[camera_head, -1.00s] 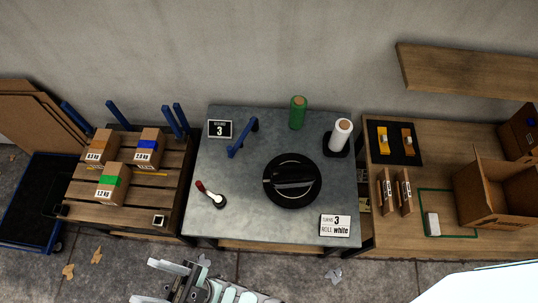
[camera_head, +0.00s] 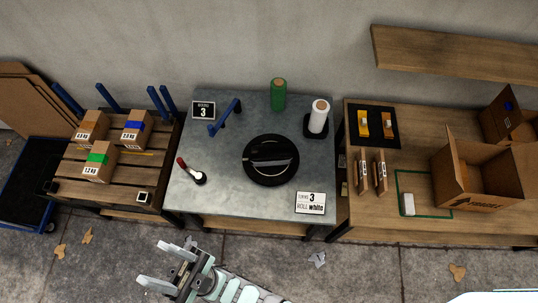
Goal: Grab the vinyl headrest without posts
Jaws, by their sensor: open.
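I cannot make out a vinyl headrest in this view. A black, rounded-oblong object (camera_head: 270,153) lies on a round black disc (camera_head: 271,181) in the middle of the grey metal table; what it is made of is unclear. My gripper (camera_head: 151,263) is at the bottom left, over the concrete floor in front of the table. Its two pale fingers are apart, point left, and hold nothing. It is well apart from the black object.
The table carries a green roll (camera_head: 278,95), a white roll (camera_head: 319,116), a blue handle-like tool (camera_head: 225,118) and a red-handled tool (camera_head: 191,171). Boxes (camera_head: 137,130) sit on a pallet at left. An open carton (camera_head: 478,178) stands on the wooden bench at right.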

